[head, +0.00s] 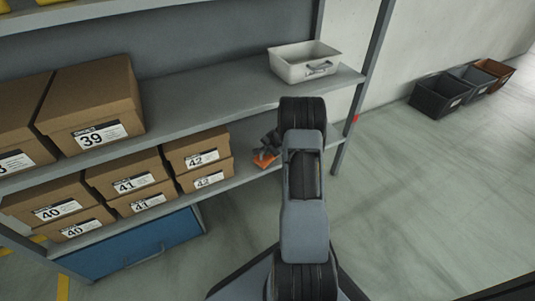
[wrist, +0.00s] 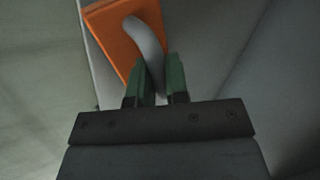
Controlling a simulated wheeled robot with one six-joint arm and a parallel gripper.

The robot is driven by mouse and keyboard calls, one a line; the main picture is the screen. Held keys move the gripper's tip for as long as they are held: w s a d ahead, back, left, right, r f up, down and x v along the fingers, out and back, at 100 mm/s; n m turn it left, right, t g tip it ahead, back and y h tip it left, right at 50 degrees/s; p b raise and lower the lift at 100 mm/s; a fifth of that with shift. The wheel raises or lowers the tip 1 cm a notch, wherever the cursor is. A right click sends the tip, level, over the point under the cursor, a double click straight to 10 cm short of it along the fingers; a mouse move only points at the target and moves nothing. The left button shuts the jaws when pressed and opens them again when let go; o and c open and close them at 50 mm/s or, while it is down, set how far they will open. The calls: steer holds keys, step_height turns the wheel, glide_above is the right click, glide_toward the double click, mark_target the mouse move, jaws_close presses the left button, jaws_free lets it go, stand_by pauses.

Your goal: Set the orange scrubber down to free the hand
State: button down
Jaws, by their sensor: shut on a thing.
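The orange scrubber (wrist: 112,30) is a flat orange block with a grey curved handle, seen at the top of the wrist view. My gripper (wrist: 158,85) has its green fingers closed around the grey handle. In the head view the scrubber (head: 264,159) shows as a small orange patch at the right part of the lower shelf, beside the boxes marked 42. My arm covers part of that spot. I cannot tell whether the scrubber touches the shelf.
Cardboard shoe boxes (head: 128,182) fill the left of the lower shelf (head: 226,183). A white bin (head: 303,72) stands on the shelf above, at the right. A grey upright (head: 362,85) bounds the shelf's right end. Dark and brown bins (head: 437,98) stand on the floor far right.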

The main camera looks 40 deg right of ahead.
steer(key=shift+f, duration=0.85)
steer(key=c, duration=1.1)
jaws_free()
